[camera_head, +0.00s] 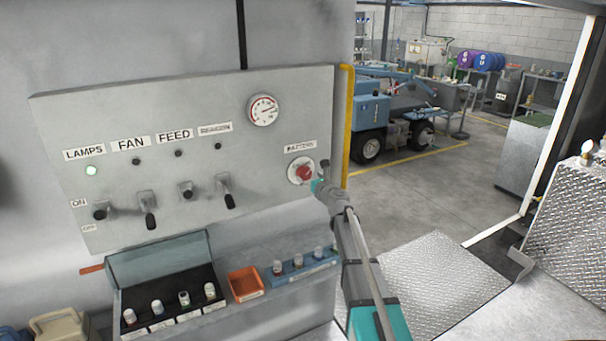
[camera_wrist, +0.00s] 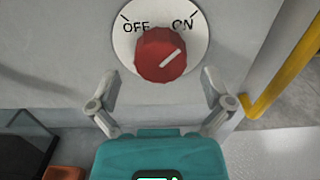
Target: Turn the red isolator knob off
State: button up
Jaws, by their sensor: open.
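The red isolator knob (camera_wrist: 160,56) sits on a round white plate (camera_wrist: 124,44) marked OFF at upper left and ON at upper right. The white line on the knob slants up to the right, toward ON. In the head view the knob (camera_head: 304,173) is at the right end of the grey panel, under a label that I cannot read clearly. My gripper (camera_wrist: 160,82) is open in front of the knob, one finger on each side and slightly below it. The fingers appear apart from the knob. In the head view my gripper (camera_head: 320,178) partly overlaps the plate's right side.
The grey panel (camera_head: 70,130) carries several lever switches, a lit green lamp (camera_head: 91,171) and a gauge (camera_head: 263,110). A yellow pipe (camera_head: 346,130) runs just right of the panel. An open box of vials (camera_head: 160,260) and an orange tray (camera_head: 245,284) are below.

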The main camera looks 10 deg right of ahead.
aim_at(306, 174)
jog(key=shift+x, duration=1.9)
jog(key=shift+c, duration=0.3)
